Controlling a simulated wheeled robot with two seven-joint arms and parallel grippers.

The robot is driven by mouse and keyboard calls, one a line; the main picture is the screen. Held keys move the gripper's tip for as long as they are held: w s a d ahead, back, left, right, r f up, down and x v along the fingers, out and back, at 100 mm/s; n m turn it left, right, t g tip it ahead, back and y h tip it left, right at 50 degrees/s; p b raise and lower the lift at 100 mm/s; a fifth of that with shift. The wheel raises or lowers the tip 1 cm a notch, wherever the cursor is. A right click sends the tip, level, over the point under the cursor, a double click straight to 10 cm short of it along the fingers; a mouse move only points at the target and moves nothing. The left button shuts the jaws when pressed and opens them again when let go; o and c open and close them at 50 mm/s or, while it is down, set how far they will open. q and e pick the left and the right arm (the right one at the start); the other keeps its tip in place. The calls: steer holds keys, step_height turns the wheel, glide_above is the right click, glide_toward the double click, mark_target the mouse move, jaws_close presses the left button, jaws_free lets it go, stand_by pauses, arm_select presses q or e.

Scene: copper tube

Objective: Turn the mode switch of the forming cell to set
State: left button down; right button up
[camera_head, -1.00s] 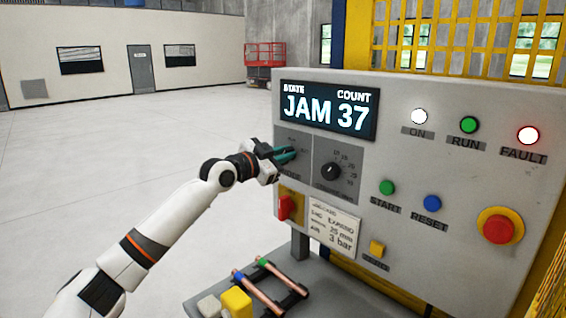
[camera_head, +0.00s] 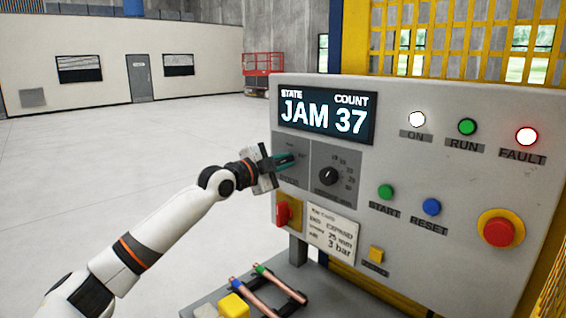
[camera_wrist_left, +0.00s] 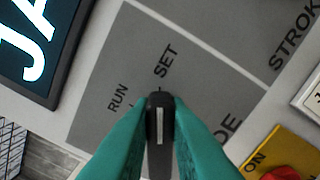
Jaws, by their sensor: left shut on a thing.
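The mode switch (camera_wrist_left: 159,130) is a dark knob with a white line, on a grey plate (camera_wrist_left: 128,52) marked RUN and SET. In the left wrist view its tip points up the picture, toward the SET label (camera_wrist_left: 166,60); RUN (camera_wrist_left: 118,97) lies to its left. My left gripper (camera_head: 291,160) has its teal fingers shut on the knob, one on each side. In the head view the fingers and wrist hide the switch. My right gripper is not in view.
The panel (camera_head: 400,235) carries a stroke dial (camera_head: 329,175) just right of my gripper and a red switch on yellow (camera_head: 284,213) below it. The display (camera_head: 326,117) reads JAM 37; the FAULT lamp (camera_head: 526,136) glows. Copper tubes (camera_head: 281,284) lie below. The floor left is clear.

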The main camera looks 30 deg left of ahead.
arm_select(q)
steer(key=shift+f, duration=0.1)
steer(key=c, duration=1.4)
jaws_free()
steer(key=shift+s, duration=0.1)
steer(key=shift+s+a+b, duration=0.2)
steer(key=shift+s+b, duration=0.1)
steer(key=shift+s, duration=0.1)
steer(key=b+v, duration=0.4)
steer(key=v, duration=0.7)
